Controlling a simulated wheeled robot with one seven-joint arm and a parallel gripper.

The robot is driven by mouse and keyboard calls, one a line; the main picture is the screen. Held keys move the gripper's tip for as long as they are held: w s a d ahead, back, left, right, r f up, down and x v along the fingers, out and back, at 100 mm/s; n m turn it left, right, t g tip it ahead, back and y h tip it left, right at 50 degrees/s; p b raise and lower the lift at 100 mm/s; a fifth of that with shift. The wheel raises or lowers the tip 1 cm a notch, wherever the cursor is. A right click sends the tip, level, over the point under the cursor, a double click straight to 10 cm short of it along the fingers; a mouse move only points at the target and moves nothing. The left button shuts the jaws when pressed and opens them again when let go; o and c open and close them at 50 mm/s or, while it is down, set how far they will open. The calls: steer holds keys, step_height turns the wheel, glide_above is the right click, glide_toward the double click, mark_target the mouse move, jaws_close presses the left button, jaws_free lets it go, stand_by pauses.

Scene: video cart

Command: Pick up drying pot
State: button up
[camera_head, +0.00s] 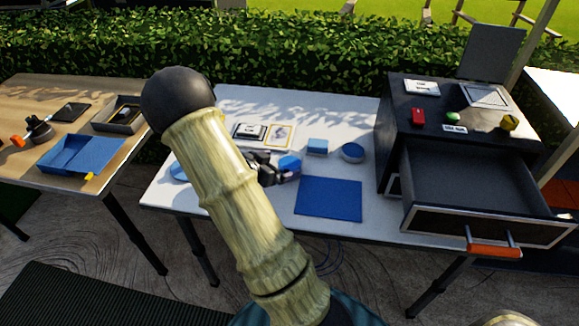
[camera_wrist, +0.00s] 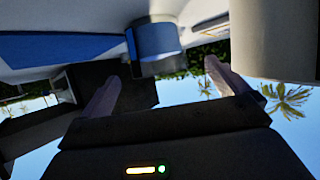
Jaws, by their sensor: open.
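I cannot tell for sure which thing is the drying pot. A small blue pot-like thing (camera_head: 290,163) stands on the white table right beside my gripper (camera_head: 268,170), which is partly hidden behind my arm. In the wrist view, which looks upside down, a blue rounded pot (camera_wrist: 158,40) lies ahead, in the gap between the two fingertips of my gripper (camera_wrist: 161,75). The fingers are apart with nothing held between them. A round blue container (camera_head: 352,152) and a small blue box (camera_head: 317,147) stand further right on the table.
A blue mat (camera_head: 328,199) lies at the table's front. A dark cabinet (camera_head: 398,130) with its drawer (camera_head: 470,185) pulled out stands at the right. Two small framed items (camera_head: 265,133) lie behind my gripper. A wooden table (camera_head: 40,95) with a blue tray (camera_head: 82,155) is at left.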

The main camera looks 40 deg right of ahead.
mark_target(286, 161)
steer(key=x, duration=0.5)
steer(key=shift+s+d+r+b, duration=0.15)
steer(key=shift+d+r+b, duration=0.05)
steer(key=shift+b, duration=0.1)
stand_by(0.4)
steer(key=c, duration=1.3)
step_height(286, 161, up, 10)
steer(key=shift+r+p, duration=0.1)
steer(key=shift+p, duration=1.1)
